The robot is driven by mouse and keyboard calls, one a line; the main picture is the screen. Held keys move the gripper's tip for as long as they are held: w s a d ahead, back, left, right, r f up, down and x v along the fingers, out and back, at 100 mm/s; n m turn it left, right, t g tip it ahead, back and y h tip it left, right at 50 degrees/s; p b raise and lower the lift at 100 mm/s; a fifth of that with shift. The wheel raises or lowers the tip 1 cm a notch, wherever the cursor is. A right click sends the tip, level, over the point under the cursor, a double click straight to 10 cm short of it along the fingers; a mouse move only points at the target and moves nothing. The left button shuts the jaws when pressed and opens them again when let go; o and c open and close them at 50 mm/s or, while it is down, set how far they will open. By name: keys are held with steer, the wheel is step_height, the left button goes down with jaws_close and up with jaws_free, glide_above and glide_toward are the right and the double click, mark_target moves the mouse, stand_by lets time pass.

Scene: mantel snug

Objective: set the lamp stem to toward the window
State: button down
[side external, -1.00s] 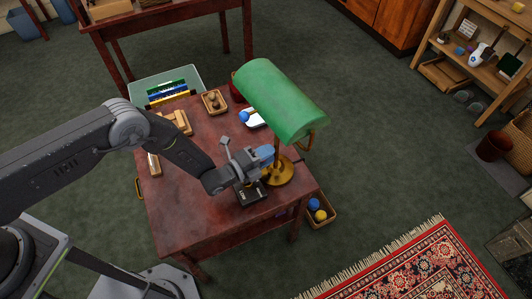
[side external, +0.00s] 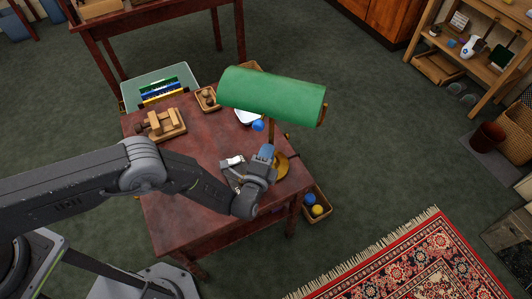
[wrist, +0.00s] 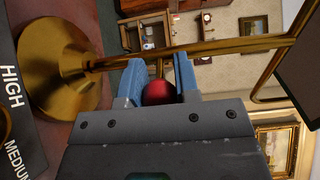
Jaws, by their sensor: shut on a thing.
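The lamp has a green shade (side external: 272,95), a brass stem (side external: 271,134) and a round brass base (side external: 282,167) on the dark red table. In the wrist view the base (wrist: 62,68) is at left and the stem (wrist: 215,47) runs across. A red ball knob (wrist: 158,92) sits on a short rod from the stem. My gripper (side external: 266,153) is beside the stem, low over the table. In the wrist view its blue fingers (wrist: 157,72) are shut on the red knob. A dark plate (wrist: 22,120) reads HIGH and MEDIUM. I see no window.
The table (side external: 185,215) holds a wooden block piece (side external: 163,124), a small tray (side external: 208,99) and a blue ball (side external: 257,125) near the shade. A basket with balls (side external: 317,207) is at the table's right side. The table's front left is clear.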

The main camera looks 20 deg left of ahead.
stand_by(0.4)
steer(key=c, duration=0.9)
jaws_free()
steer(key=shift+o, duration=0.2)
steer(key=s, duration=1.3)
steer(key=shift+s, duration=0.35)
